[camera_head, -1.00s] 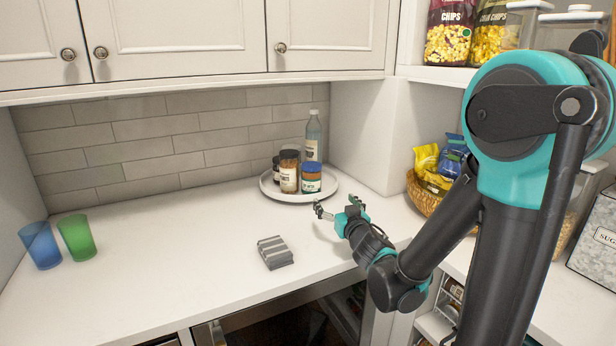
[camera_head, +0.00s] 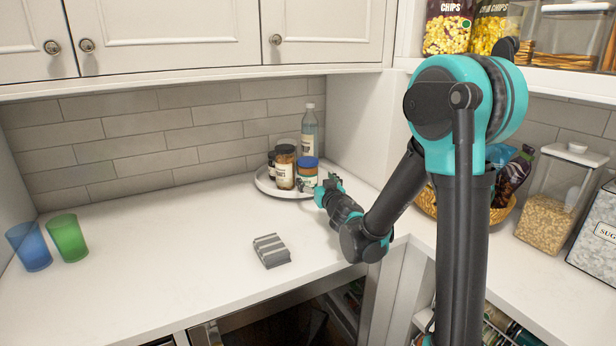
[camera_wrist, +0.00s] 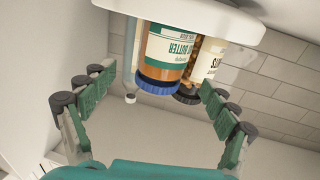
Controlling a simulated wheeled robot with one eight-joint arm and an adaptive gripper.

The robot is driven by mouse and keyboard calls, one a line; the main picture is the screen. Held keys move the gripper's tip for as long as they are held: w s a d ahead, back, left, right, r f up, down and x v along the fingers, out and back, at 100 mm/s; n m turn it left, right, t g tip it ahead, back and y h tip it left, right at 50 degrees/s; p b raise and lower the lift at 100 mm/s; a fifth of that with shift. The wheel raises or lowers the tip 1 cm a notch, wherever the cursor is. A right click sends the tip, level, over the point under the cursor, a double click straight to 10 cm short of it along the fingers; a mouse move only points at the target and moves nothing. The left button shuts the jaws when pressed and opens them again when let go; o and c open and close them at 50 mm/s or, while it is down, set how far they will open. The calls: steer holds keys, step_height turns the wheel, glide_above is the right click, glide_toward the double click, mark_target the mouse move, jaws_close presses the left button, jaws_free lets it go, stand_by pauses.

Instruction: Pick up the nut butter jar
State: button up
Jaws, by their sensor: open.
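The nut butter jar (camera_head: 307,168) has a blue lid and a white and green label. It stands on a round white tray (camera_head: 262,186) at the back right of the counter.
A nuts jar (camera_head: 285,168) stands close to the left of the nut butter jar, with a small dark jar (camera_head: 271,166) beside it. A clear bottle (camera_head: 309,132) stands behind. Blue (camera_head: 30,248) and green (camera_head: 68,238) cups and a grey striped block (camera_head: 271,250) sit on otherwise clear counter.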

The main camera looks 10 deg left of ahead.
mark_target(311, 172)
steer(key=shift+x, duration=3)
steer(key=shift+a+r, duration=0.1)
steer(key=shift+r, duration=0.05)
steer(key=c, duration=1.8)
steer(key=shift+r, duration=0.2)
